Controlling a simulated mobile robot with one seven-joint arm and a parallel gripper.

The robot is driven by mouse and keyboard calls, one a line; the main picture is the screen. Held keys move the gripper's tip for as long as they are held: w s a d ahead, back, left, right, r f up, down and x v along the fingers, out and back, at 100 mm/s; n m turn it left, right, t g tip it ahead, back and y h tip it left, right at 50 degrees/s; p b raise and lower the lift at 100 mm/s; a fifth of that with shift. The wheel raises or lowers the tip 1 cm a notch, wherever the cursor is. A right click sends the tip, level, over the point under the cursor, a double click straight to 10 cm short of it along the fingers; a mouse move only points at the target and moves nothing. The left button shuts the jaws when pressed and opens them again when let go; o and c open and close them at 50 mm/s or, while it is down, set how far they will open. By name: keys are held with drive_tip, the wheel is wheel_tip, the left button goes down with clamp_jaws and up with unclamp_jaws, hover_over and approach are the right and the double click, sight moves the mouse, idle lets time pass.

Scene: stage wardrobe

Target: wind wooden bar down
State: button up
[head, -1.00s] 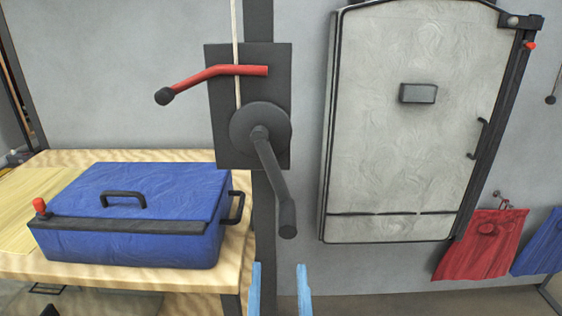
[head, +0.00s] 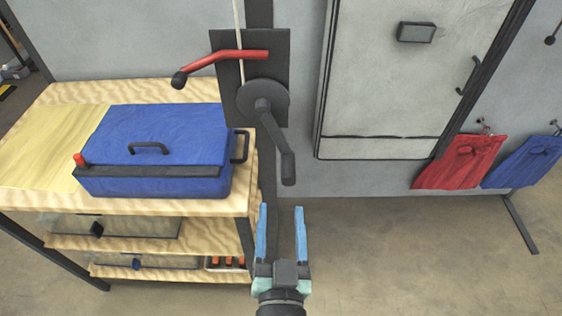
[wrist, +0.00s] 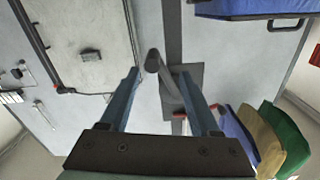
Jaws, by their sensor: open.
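A dark winch plate (head: 226,78) is fixed to a dark post. On it are a round hub with a grey crank (head: 274,128), its handle (head: 288,168) hanging down and slightly right, and a red lever (head: 225,56) with a black knob pointing left. A pale rope (head: 237,14) runs up from the winch. My gripper (head: 281,208) is open and empty, its blue fingers pointing up just below the crank handle. In the wrist view the handle (wrist: 152,60) shows between and beyond the fingertips (wrist: 160,73), apparently not touching them. I see no wooden bar.
A blue lidded box (head: 165,135) stands on a wooden bench (head: 30,180) left of the winch. A grey door panel (head: 390,90) is on the wall at right. Red (head: 460,163) and blue cloths (head: 525,162) hang beyond it.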

drive_tip(key=w+p, duration=0.1)
drive_tip(key=w, duration=1)
drive_tip(key=shift+p, duration=0.35)
